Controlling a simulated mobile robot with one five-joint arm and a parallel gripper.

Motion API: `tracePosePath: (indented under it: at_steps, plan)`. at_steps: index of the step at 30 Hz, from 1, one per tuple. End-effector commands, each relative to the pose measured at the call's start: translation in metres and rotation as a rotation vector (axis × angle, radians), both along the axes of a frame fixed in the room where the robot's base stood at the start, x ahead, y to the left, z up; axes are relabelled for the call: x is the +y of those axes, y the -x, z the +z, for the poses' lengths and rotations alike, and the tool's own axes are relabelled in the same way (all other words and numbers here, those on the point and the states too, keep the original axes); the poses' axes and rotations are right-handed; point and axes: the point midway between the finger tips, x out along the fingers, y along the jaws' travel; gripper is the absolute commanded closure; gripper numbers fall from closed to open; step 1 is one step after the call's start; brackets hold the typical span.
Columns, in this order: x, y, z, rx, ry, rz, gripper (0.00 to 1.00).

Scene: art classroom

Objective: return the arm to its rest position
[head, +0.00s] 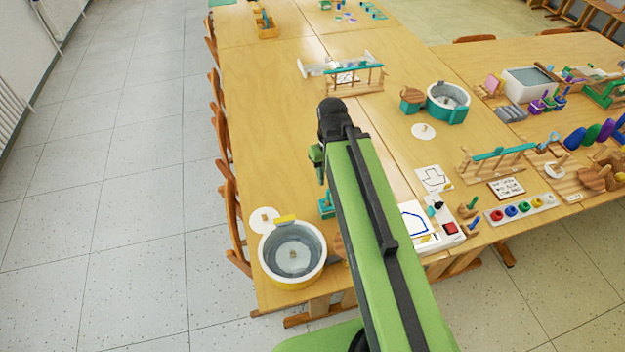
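My green and black arm (365,200) reaches from the bottom edge up over the wooden table (270,150) in the head view. It bends at a black joint (335,118). Beyond the joint, a small green and dark part hangs down on the left side of the arm, and my gripper (320,177) seems to be at its lower end. The fingers are too small and too hidden to tell whether they are open or shut. A small teal object (326,206) shows just below; I cannot tell whether they touch.
A yellow-based round tub (292,280) stands at the near table corner. A teal-based tub (448,117), a teal-topped rack (355,80) and another rack (497,155) stand farther off. A drawing sheet (413,220) lies right of the arm. Chairs (233,215) line the left edge; floor beyond is clear.

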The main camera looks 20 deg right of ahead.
Motion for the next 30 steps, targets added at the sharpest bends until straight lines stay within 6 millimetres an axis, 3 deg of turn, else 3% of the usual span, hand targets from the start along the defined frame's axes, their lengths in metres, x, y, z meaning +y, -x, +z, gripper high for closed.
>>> tracePosePath:
  at_steps: [1,4,30]
  plan:
    - [0.028,0.001,0.0,0.0,0.001,-0.032,0.67]
    - [0.058,0.003,0.0,0.0,0.001,-0.096,0.67]
    - [0.061,0.003,0.0,0.0,0.0,-0.125,0.67]
